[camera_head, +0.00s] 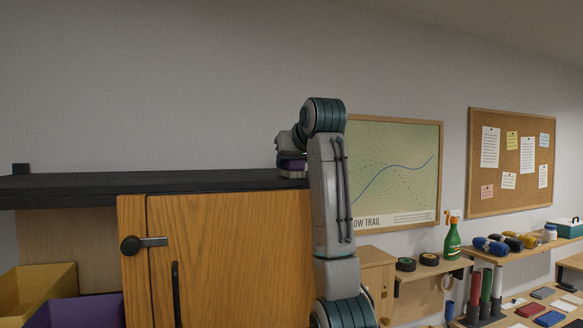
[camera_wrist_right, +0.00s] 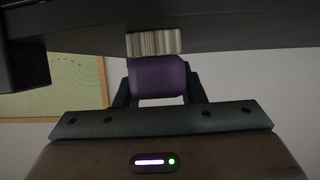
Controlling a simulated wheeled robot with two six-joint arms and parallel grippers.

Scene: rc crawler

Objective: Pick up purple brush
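The purple brush (camera_head: 291,164) is at the right end of the black cabinet top (camera_head: 150,184), with its pale bristles facing down. My right gripper (camera_head: 290,153) is over it from above, with its arm rising at the right. In the right wrist view the brush's purple back (camera_wrist_right: 158,78) sits between the two dark fingers (camera_wrist_right: 160,92), which lie against its sides. The bristles point away from the gripper, at the dark cabinet top (camera_wrist_right: 225,28). Whether they still touch the top is unclear. My left gripper is not in view.
The wooden cabinet door (camera_head: 225,255) with a black latch (camera_head: 131,245) is below the top. Yellow (camera_head: 40,292) and purple (camera_head: 85,312) bins are at lower left. A green spray bottle (camera_head: 453,240) stands on a shelf at right. The cabinet top left of the brush is mostly clear.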

